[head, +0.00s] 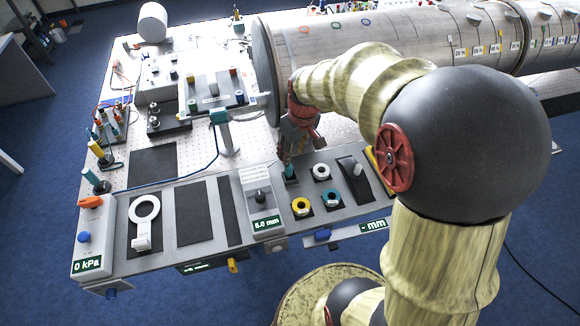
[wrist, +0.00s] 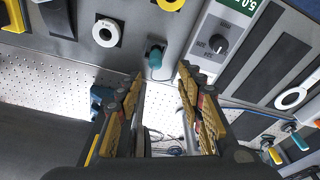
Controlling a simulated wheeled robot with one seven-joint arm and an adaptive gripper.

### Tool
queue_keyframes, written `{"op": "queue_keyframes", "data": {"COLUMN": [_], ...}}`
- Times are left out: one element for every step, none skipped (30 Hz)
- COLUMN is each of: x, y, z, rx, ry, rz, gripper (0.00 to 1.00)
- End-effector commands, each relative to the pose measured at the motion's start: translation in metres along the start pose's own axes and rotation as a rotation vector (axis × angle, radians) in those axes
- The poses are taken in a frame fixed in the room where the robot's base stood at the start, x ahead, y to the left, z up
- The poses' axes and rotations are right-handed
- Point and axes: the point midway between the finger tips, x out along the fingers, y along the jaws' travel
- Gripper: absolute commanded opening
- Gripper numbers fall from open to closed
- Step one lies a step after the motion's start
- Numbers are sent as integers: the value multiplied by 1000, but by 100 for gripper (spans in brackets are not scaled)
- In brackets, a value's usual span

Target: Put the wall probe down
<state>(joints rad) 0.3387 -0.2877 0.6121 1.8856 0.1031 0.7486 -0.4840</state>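A small teal-topped piece, which looks like the wall probe (wrist: 155,54), stands on the grey panel beside the box reading 5.0 mm. In the head view the teal piece (head: 290,172) shows just below my fingers. My gripper (wrist: 161,75) is open, with a clear gap between its two fingers and nothing between them. The teal piece lies just past the fingertips, apart from them. In the head view my gripper (head: 300,147) hangs over the panel's back edge, its fingertips partly hard to make out.
The 5.0 mm box (head: 260,196) with a knob is close on the left. White, yellow and teal rings (head: 322,172) sit on black pads to the right. The large pipe (head: 390,35) lies behind my arm. Black mats (head: 191,213) lie bare at left.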

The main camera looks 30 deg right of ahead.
Motion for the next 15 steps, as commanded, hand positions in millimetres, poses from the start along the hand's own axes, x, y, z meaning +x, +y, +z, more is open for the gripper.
{"op": "queue_keyframes", "data": {"x": [-25,-40,-61,-76,-91,-109,-121,-132,-144,-151,-158,-165,-169,-171,-174], "y": [-15,-25,-40,-51,-63,-77,-87,-96,-107,-114,-120,-127,-131,-135,-138], "z": [0,3,8,14,21,32,41,50,63,72,81,91,98,105,112], "rx": [-6,-5,-1,2,6,11,16,22,29,34,40,47,52,56,61], "ry": [29,44,69,88,106,132,151,170,193,209,224,243,255,264,275], "rz": [10,15,22,25,28,32,33,33,33,32,31,28,25,23,21], "gripper": [38,38,38,38,38,38,38,38,38,38,38,38,38,38,38]}}
